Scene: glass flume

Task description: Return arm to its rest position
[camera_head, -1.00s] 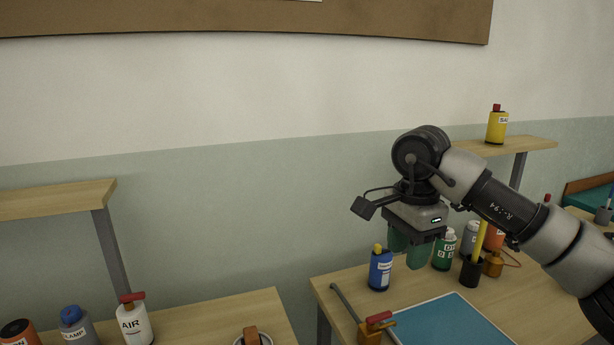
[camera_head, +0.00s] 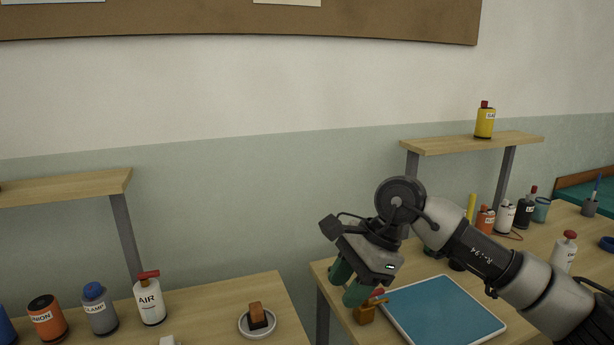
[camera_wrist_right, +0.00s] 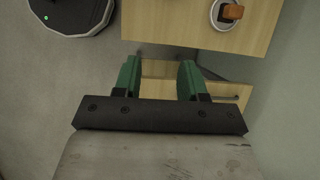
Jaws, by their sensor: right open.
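My right arm comes in from the right in the head view, bent at the wrist above the right table. My right gripper (camera_head: 352,284) has green fingers and hangs tilted down and to the left, over the left end of that table. In the right wrist view the gripper (camera_wrist_right: 160,80) is open, with two green fingers apart and nothing between them. Beyond the fingers I see floor and table parts. My left gripper is not in view.
The right table (camera_head: 545,262) holds a blue mat (camera_head: 443,310), a brass-coloured object (camera_head: 366,312) close to the gripper, and several bottles. The left table (camera_head: 220,300) holds bottles and a round dish (camera_head: 243,325) with a brown block (camera_head: 257,312). A gap separates the tables.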

